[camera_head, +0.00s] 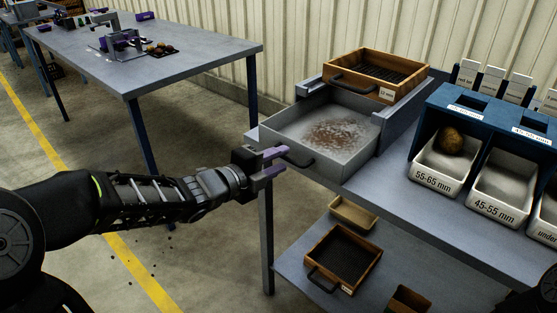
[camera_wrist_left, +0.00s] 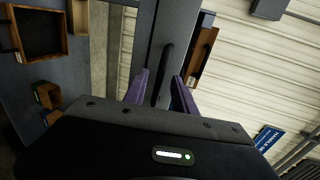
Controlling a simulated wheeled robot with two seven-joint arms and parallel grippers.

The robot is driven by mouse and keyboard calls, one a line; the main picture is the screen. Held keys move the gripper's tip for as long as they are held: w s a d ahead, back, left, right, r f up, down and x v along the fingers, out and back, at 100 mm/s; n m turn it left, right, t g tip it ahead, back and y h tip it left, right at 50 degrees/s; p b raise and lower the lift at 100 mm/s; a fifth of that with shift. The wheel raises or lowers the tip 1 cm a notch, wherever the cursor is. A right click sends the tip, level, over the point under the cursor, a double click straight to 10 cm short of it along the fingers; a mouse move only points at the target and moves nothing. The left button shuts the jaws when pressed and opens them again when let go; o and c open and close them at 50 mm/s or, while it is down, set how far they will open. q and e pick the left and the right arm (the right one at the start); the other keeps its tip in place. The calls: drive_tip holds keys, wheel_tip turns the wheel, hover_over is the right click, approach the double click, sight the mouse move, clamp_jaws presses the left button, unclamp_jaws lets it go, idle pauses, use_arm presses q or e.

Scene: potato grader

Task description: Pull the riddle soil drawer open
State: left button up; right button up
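The grey metal soil drawer (camera_head: 370,143) stands out from its housing under the wooden riddle (camera_head: 378,68), with brown soil on its floor. Its black bar handle (camera_head: 301,162) is on the front face; it also shows in the left wrist view (camera_wrist_left: 166,62). My left gripper (camera_head: 279,161) is at the handle, its purple fingers apart. In the left wrist view the fingers (camera_wrist_left: 160,92) stand either side of the handle's near end, with gaps visible; I cannot tell whether either touches it. My right gripper is not in view.
A blue rack (camera_head: 424,134) with white labelled bins stands right of the drawer; one bin holds a potato (camera_head: 452,141). A wooden sieve (camera_head: 344,258) and a tan tray (camera_head: 352,213) lie on the lower shelf. Another table (camera_head: 160,65) stands behind left. Floor before the drawer is clear.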

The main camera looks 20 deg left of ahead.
use_arm(q)
drive_tip(key=p+v, duration=0.1)
drive_tip(key=v, duration=0.6)
drive_tip(key=shift+s, duration=0.25)
